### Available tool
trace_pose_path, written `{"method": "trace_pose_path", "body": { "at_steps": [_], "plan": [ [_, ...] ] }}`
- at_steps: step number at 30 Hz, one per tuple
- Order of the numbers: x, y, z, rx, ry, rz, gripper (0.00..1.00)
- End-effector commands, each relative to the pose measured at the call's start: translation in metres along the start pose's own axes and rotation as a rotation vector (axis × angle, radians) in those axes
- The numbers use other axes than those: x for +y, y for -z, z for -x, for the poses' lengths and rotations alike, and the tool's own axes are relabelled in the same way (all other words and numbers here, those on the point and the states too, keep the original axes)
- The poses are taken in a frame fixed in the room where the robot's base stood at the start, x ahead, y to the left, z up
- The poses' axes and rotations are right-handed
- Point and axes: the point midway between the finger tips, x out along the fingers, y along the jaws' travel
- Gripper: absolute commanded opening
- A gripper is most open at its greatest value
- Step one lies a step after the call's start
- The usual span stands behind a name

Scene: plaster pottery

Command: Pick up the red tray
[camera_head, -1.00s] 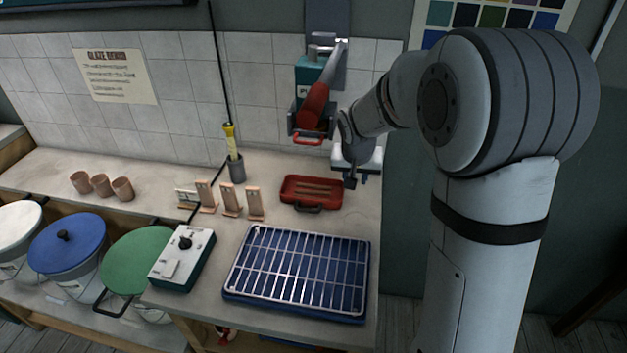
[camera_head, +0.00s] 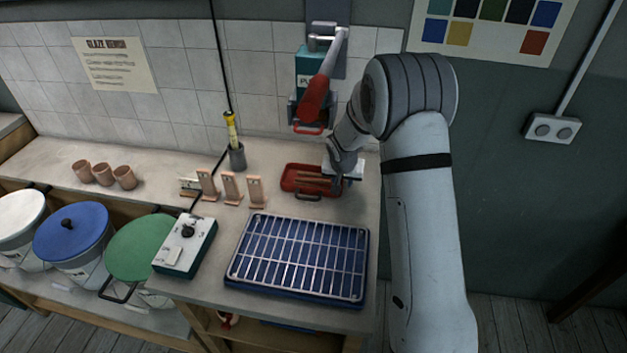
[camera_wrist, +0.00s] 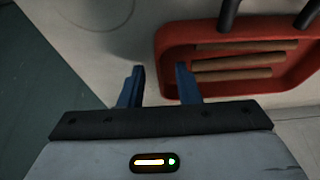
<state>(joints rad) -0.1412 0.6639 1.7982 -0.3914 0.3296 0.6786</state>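The red tray (camera_head: 291,182) sits on the bench near the tiled wall, behind the wire rack. It has dark handles and holds several brown sticks; its right part is hidden by my arm in the head view. In the wrist view the tray (camera_wrist: 171,52) fills the upper right, with a red wall nearest me. In the head view the fingers are too small to make out.
A blue tray with a wire rack (camera_head: 298,258) lies in front. A control box (camera_head: 185,246) sits front left. A red-handled dispenser (camera_head: 314,95) hangs on the wall above.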

Motion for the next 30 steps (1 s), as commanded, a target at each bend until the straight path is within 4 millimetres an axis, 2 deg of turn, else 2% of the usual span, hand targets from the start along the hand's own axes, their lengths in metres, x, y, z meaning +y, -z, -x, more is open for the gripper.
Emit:
{"method": "trace_pose_path", "body": {
  "at_steps": [3,10,21,30],
  "plan": [
    [0.0003,0.0000,-0.0075,0.000,0.000,0.000,0.30],
    [0.0006,-0.0001,-0.0090,0.000,0.000,-0.001,0.30],
    [0.0011,0.0000,-0.0087,0.000,0.000,-0.001,0.01],
    [0.0013,0.0004,-0.0084,0.001,0.000,-0.002,0.00]
  ]
}}
